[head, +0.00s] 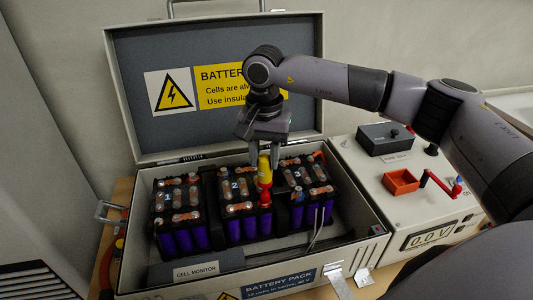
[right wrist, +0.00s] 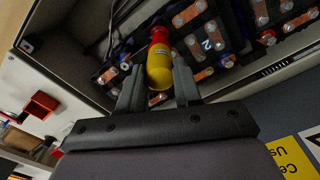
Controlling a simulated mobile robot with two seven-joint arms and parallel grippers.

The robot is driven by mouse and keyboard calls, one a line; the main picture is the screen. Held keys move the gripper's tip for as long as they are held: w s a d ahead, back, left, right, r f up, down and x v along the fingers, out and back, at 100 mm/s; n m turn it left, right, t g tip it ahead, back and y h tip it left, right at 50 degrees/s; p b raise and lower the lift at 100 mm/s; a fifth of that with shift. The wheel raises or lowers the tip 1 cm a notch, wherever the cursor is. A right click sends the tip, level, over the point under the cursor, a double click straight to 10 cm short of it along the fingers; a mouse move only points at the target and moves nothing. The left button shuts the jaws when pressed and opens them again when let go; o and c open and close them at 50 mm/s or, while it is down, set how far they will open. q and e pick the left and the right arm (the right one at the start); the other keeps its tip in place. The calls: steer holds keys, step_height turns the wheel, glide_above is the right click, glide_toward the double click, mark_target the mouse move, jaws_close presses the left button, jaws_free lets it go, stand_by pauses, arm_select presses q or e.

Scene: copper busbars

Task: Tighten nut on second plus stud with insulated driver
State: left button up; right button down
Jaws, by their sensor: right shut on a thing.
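The insulated driver (head: 265,176) has a yellow handle and a red lower part. My right gripper (head: 264,158) is shut on its handle, above the open case. The driver is about upright, its lower end over the right part of the cell block marked 2 (head: 238,188). In the right wrist view the driver (right wrist: 159,62) stands between the two fingers (right wrist: 158,88). Its tip, and the stud and nut under it, are hidden, so I cannot tell whether it touches the nut. My left gripper is not in view.
Block 1 (head: 178,197) and block 3 (head: 305,180) flank block 2 in the case (head: 350,205). The raised lid (head: 215,50) stands behind. At right, a white unit (head: 400,210) carries a small orange tray (head: 400,182) and a red-handled part (head: 438,184).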

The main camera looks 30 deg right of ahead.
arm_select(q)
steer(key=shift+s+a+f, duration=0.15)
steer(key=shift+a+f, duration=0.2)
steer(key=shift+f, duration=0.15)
arm_select(e)
steer(key=m, duration=0.3)
steer(key=shift+w+m, duration=0.15)
steer(key=shift+m, duration=0.95)
arm_select(q)
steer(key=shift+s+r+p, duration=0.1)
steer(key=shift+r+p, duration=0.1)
steer(key=shift+p, duration=0.3)
arm_select(e)
steer(key=m, duration=0.4)
steer(key=shift+w+m, duration=0.1)
steer(key=shift+m, duration=0.2)
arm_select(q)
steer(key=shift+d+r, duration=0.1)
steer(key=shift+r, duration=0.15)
arm_select(e)
steer(key=shift+r+m, duration=0.1)
steer(key=shift+m, duration=0.7)
arm_select(q)
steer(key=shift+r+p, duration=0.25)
steer(key=shift+p, duration=0.2)
arm_select(e)
steer(key=m, duration=0.4)
steer(key=shift+r, duration=0.1)
steer(key=shift+m, duration=0.4)
